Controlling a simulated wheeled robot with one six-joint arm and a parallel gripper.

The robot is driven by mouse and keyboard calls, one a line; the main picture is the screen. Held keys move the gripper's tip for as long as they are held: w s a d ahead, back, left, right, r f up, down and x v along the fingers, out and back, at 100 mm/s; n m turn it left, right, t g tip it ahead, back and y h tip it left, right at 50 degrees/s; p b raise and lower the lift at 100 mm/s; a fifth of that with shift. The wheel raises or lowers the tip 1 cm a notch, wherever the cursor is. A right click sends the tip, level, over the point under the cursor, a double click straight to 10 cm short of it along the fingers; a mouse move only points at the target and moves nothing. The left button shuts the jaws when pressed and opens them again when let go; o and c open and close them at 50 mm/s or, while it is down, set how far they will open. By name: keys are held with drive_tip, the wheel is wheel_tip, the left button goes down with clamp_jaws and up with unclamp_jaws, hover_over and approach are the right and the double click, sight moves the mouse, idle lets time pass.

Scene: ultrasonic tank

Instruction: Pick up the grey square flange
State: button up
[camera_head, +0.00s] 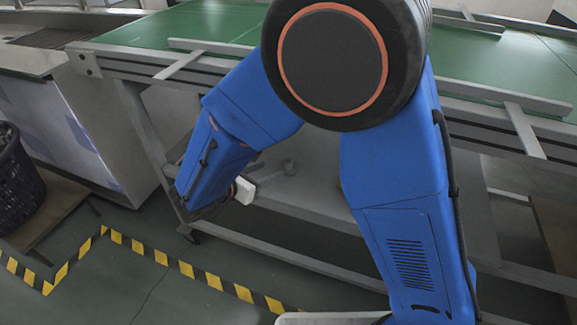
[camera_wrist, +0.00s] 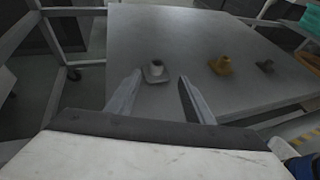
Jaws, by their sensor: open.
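A grey flange (camera_wrist: 155,72) with a squarish base and a short raised hollow neck stands on a grey tabletop (camera_wrist: 190,30) in the wrist view. My gripper (camera_wrist: 159,80) is open and empty. Its two fingers point toward this flange, which shows between the fingertips and appears a little beyond them, apart from both. In the head view my blue arm hides most of this area, and I cannot tell the flange there.
An orange flange-like part (camera_wrist: 220,66) and a smaller dark grey part (camera_wrist: 265,66) stand to the right of the grey flange. A green conveyor (camera_head: 190,22) runs behind my arm. Yellow-black floor tape (camera_head: 135,246) and a dark basket (camera_head: 15,185) are at left.

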sight(286, 162)
drive_tip(key=x, duration=0.5)
drive_tip(key=shift+w+d+f, duration=0.1)
drive_tip(key=shift+a+x, duration=0.15)
drive_tip(key=shift+x, duration=1.2)
drive_tip(key=shift+a+x, duration=0.15)
drive_tip(key=shift+x, duration=1.2)
drive_tip(key=shift+w+f, duration=0.15)
clamp_jaws()
